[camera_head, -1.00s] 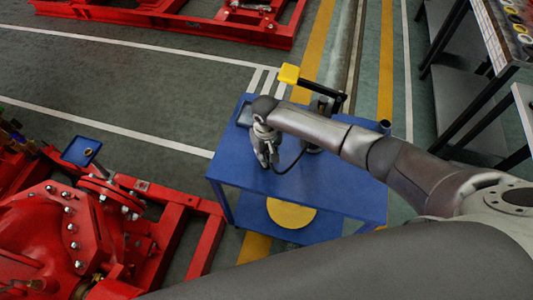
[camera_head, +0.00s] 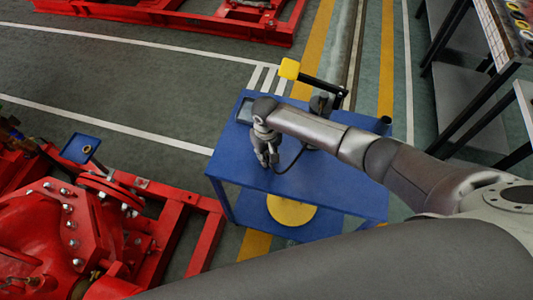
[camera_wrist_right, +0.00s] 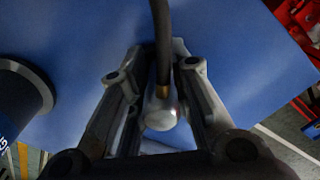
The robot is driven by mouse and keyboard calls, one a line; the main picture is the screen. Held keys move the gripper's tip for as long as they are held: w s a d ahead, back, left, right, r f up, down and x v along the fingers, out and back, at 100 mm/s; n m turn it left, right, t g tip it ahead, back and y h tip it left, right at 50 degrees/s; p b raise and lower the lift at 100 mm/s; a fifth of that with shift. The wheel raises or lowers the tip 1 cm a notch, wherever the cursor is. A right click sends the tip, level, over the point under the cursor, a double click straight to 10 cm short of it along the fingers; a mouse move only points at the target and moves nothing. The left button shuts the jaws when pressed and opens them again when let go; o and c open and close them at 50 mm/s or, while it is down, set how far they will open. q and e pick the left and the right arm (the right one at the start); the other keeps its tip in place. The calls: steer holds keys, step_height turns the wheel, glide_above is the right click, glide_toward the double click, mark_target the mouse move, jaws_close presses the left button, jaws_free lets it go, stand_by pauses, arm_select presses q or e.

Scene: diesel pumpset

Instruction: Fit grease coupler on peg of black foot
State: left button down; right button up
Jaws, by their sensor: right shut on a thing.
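My right gripper (camera_head: 268,162) is low over the top of a blue cart (camera_head: 330,185). In the right wrist view, its fingers (camera_wrist_right: 156,72) are shut around the grease coupler (camera_wrist_right: 161,112), a pale metal piece on a dark hose with a brass-coloured fitting (camera_wrist_right: 163,90). In the head view the hose (camera_head: 291,162) curves right from the gripper, and the coupler cannot be made out. I cannot pick out the black foot or its peg in either view. My left gripper is not in view.
A lever with a yellow block (camera_head: 289,69) rises behind my right arm. A dark-rimmed cylinder (camera_wrist_right: 22,90) stands left of the gripper in the wrist view. A red pumpset (camera_head: 60,235) is left of the cart. A yellow disc (camera_head: 291,211) lies on the lower shelf.

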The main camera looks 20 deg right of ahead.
steer(key=o, duration=1)
step_height(320, 180, up, 12)
stand_by(0.5)
